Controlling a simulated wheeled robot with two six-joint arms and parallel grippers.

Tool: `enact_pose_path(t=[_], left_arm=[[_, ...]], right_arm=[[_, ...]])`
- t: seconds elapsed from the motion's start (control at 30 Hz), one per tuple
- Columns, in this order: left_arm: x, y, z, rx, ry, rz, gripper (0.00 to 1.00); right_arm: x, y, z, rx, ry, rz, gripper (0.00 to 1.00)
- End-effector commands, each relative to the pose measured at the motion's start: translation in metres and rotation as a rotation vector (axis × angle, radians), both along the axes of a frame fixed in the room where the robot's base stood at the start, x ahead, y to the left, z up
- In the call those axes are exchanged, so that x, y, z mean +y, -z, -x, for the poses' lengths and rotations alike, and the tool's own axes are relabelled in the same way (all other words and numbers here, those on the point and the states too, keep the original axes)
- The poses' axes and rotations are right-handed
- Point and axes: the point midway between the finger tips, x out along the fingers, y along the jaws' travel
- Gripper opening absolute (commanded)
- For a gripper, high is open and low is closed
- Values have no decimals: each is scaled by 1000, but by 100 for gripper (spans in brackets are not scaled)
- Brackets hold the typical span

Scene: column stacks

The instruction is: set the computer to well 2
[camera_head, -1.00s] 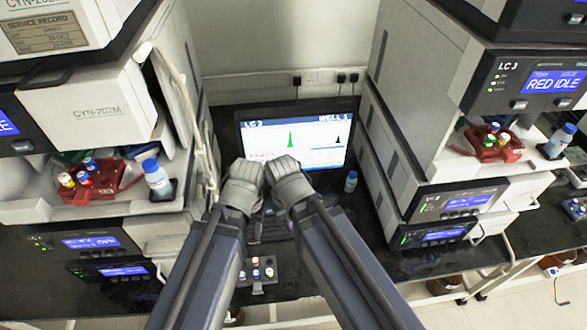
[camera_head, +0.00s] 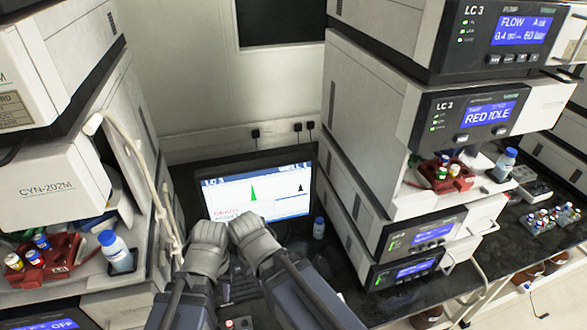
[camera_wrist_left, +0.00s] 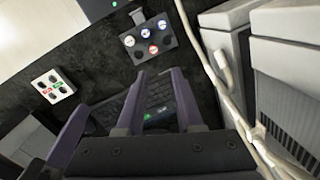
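The computer monitor (camera_head: 270,196) stands at the back between two instrument stacks. Its lit screen reads LC 3, with a green peak, a smaller black peak and small red text; the heading at upper right is too blurred to read. A dark keyboard (camera_head: 240,288) lies in front, partly hidden by my arms. My left gripper (camera_head: 208,236) and right gripper (camera_head: 250,232) are side by side before the screen's lower left edge. The right fingertips are hidden.
Instrument stacks flank the bench: one at left (camera_head: 60,180), one at right (camera_head: 400,90) reading RED IDLE. A dark vial block (camera_wrist_left: 148,40) and a white block (camera_wrist_left: 53,86) show in the wrist view.

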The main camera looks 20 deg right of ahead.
Motion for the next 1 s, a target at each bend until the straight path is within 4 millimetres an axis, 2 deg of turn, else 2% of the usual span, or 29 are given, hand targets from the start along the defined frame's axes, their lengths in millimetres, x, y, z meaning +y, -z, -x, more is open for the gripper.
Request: enact_pose_path(t=[0.03, 0.3, 1.0], left_arm=[[0, 0, 0, 0, 0, 0, 29], [0, 0, 0, 0, 0, 0, 0], [0, 0, 0, 0, 0, 0, 0]], right_arm=[[0, 0, 0, 0, 0, 0, 0], [0, 0, 0, 0, 0, 0, 0], [0, 0, 0, 0, 0, 0, 0]])
